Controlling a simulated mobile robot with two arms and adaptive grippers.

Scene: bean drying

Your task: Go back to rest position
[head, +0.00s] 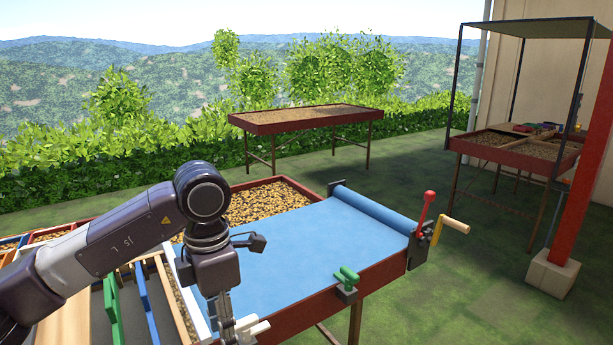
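My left arm comes in from the left, and its gripper (230,325) points down at the bottom edge, over the near left side of the drying table. The fingertips are cut off or hidden, so I cannot tell whether it is open or shut. A pale, handle-like piece (255,327) shows beside it; I cannot tell whether they touch. My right gripper is not in view. A blue cover (300,245) lies over much of the drying table, with a roll (375,206) along its right end. Beans (262,203) show uncovered at the table's back left.
A red lever (425,208) and a yellow crank (450,223) stand at the table's right corner. A green clamp (347,276) sits on the front edge. Another bean table (305,118) stands behind. A red post (583,150) is at right. Grass between is clear.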

